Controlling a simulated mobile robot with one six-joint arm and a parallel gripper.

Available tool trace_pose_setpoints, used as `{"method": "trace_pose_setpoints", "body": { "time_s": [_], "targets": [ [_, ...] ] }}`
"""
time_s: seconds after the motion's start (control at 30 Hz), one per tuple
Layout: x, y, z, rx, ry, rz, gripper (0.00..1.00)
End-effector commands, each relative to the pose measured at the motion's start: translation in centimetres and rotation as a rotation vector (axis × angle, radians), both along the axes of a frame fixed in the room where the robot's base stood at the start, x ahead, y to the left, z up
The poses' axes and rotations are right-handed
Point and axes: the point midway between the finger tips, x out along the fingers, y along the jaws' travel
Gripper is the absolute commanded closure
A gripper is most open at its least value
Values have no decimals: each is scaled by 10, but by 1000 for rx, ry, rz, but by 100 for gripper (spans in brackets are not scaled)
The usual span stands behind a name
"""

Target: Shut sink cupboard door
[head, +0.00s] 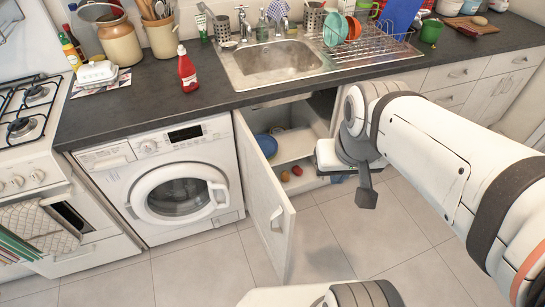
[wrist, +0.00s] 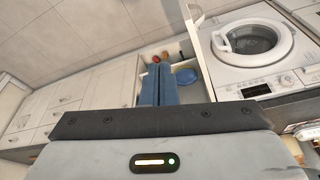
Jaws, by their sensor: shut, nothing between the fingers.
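The sink cupboard door (head: 266,195) is a white panel hinged at the left of the cupboard opening. It stands wide open, sticking out into the room, with a handle near its free edge. In the wrist view the door (wrist: 191,18) shows nearly edge-on at the top. The open cupboard (head: 298,148) under the sink shows its pale interior. My gripper's blue fingers (wrist: 158,70) are shut and empty. In the head view the gripper is right of the door, in front of the opening's right side and apart from the door; its fingertips are mostly hidden.
Inside the cupboard are a blue bowl (head: 266,145) and several small red and yellow items. A washing machine (head: 165,180) stands left of the door. White drawers (head: 455,75) lie to the right. The tiled floor (head: 330,235) in front is clear.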

Motion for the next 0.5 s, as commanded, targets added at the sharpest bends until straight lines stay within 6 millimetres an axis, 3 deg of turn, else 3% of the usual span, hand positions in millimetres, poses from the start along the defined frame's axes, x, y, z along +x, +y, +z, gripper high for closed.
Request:
{"method": "trace_pose_setpoints", "body": {
  "time_s": [0.13,0.23,0.5],
  "targets": [
    [2,4,-9,-14,21,41,100],
    [7,16,-30,-60,79,163,100],
    [27,78,-130,-354,354,789,100]
  ]
}}
